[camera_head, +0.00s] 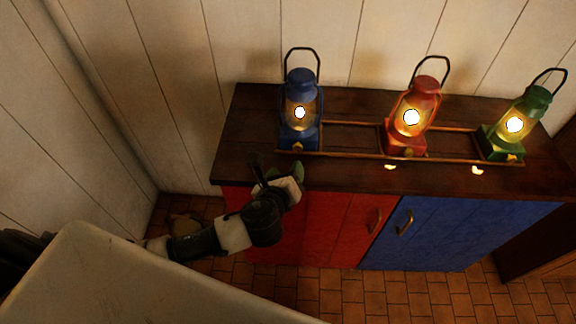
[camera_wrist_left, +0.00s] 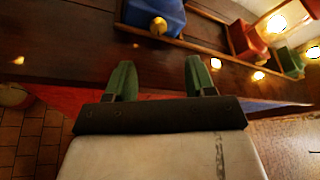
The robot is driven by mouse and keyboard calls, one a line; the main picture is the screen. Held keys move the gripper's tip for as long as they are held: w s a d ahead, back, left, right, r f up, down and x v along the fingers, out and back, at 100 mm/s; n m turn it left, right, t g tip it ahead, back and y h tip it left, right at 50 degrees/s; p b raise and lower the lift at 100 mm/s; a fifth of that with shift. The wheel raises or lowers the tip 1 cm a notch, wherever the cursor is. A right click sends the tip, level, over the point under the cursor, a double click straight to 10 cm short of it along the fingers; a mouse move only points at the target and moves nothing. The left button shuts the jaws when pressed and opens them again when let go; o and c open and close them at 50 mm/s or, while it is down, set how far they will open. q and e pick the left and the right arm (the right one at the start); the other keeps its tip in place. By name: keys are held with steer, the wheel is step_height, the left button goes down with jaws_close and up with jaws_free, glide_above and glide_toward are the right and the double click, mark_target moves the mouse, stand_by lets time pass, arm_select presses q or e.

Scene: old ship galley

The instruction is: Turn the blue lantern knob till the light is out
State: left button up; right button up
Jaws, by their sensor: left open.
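The blue lantern (camera_head: 301,95) stands upright and lit at the left end of a wooden rack on the cabinet top. Its yellow knob (camera_head: 297,147) is low on the front of its base; the knob also shows in the left wrist view (camera_wrist_left: 158,26). My left gripper (camera_head: 277,169) is in front of the cabinet's edge, just below and to the left of the knob. Its two green fingers (camera_wrist_left: 160,78) are apart with nothing between them, and the knob is beyond them, not touched. My right gripper is in neither view.
A lit red lantern (camera_head: 411,117) and a lit green lantern (camera_head: 515,124) stand to the right in the same rack (camera_head: 350,156). The cabinet has a red door (camera_head: 335,225) and a blue door (camera_head: 455,235). A plank wall is behind.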

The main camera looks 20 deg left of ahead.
mark_target(298, 149)
arm_select(q)
steer(key=w+f+m+y+p, duration=0.1)
steer(key=w+m, duration=0.1)
steer(key=w, duration=0.1)
steer(key=w+f+m+g+y+p, duration=0.1)
steer(key=w+m, duration=0.1)
steer(key=w, duration=0.2)
steer(key=w+f+m+y+p, duration=0.1)
steer(key=w, duration=0.2)
steer(key=shift+w+a+f+m+g+y, duration=0.2)
steer(key=shift+f+m+g+y, duration=0.1)
steer(key=shift+f+m+y, duration=0.1)
steer(key=shift+r, duration=0.1)
steer(key=c, duration=0.9)
